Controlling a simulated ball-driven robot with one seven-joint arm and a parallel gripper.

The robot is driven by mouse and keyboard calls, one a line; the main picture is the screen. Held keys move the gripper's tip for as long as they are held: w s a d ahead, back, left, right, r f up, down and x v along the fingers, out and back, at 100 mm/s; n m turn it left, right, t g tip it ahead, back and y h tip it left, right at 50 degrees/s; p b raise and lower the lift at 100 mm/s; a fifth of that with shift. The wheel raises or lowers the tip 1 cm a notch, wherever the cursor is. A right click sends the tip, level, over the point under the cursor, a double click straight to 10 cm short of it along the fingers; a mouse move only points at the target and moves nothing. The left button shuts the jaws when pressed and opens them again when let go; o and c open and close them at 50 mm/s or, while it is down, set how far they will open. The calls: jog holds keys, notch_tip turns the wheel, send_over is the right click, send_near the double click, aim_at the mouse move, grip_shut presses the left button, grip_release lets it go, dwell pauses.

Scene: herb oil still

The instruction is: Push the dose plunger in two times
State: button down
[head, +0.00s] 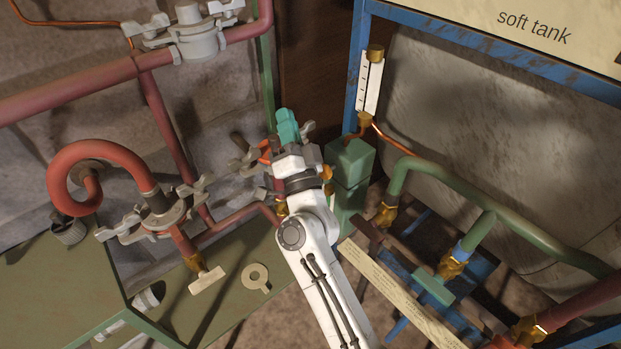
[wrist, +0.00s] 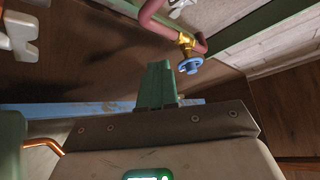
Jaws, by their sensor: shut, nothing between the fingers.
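My gripper (head: 288,124) is shut and empty, its teal fingers pointing up and away in the head view. In the wrist view the closed fingers (wrist: 157,84) stand in the middle with nothing between them. A green box (head: 350,160) with a copper pipe and a sight tube (head: 369,86) above it stands just right of my gripper, apart from the fingertips. In the wrist view a green body (wrist: 10,150) with a copper pipe shows at the left edge. I cannot make out the dose plunger in either view; my arm and gripper cover part of that area.
A red pipe with grey clamps (head: 160,215) is at left, above a green bench (head: 75,275). Green pipes (head: 440,178) and a blue frame (head: 358,50) are at right. In the wrist view a blue handwheel (wrist: 190,66) on a brass valve lies beyond my fingertips.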

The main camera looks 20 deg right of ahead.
jog(key=s+a+f+m+g+h, duration=0.3)
jog(key=a+f+m+g+h, duration=0.1)
jog(key=m+g, duration=0.6)
jog(key=s+a+f+m+g+h, duration=0.4)
jog(key=f+m+g+h, duration=0.3)
jog(key=m, duration=0.5)
jog(key=a+g+b, duration=0.1)
jog(key=g, duration=0.1)
jog(key=shift+a+f+g, duration=0.15)
jog(key=shift+g, duration=0.25)
jog(key=shift+h, duration=0.3)
jog(key=p, duration=0.2)
send_near(322, 175)
jog(key=x, duration=0.5)
jog(key=shift+f, duration=0.25)
jog(key=shift+w+d, duration=0.2)
jog(key=shift+d, duration=0.45)
